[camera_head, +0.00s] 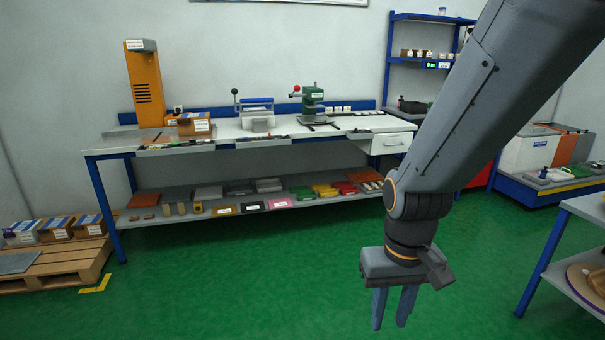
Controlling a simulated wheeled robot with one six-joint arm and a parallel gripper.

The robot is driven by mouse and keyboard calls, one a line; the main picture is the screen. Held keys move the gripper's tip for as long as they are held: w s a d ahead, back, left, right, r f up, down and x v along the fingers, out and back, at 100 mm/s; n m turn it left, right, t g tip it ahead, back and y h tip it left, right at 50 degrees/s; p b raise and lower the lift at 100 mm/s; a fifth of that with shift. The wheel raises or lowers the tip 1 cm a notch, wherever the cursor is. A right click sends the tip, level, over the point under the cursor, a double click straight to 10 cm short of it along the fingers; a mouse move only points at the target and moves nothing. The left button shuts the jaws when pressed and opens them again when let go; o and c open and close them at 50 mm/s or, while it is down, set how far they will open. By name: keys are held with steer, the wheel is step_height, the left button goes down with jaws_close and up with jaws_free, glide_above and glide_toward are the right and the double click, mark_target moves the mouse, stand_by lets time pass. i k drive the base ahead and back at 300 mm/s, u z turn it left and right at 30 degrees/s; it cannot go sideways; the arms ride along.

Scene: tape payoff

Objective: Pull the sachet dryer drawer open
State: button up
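A white drawer (391,142) with a small dark handle sits under the right end of the long workbench top, and it looks closed. I cannot read a label that marks it as the sachet dryer drawer. My gripper (391,322) hangs in front of the bench at the right of centre, fingers pointing down. Its two fingers are apart with nothing between them. It is well below the drawer in the picture and not touching anything. My arm covers the area right of the drawer.
The workbench (225,139) holds an orange tower (146,85), a cardboard box (194,124) and a green press (313,101). Its lower shelf (160,215) carries coloured trays. A pallet (60,262) stands left, a table (585,207) right. The green floor before the bench is clear.

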mark_target(398, 142)
steer(key=i, duration=1.75)
steer(key=z, duration=0.8)
steer(key=i, duration=2)
steer(key=z, duration=0.6)
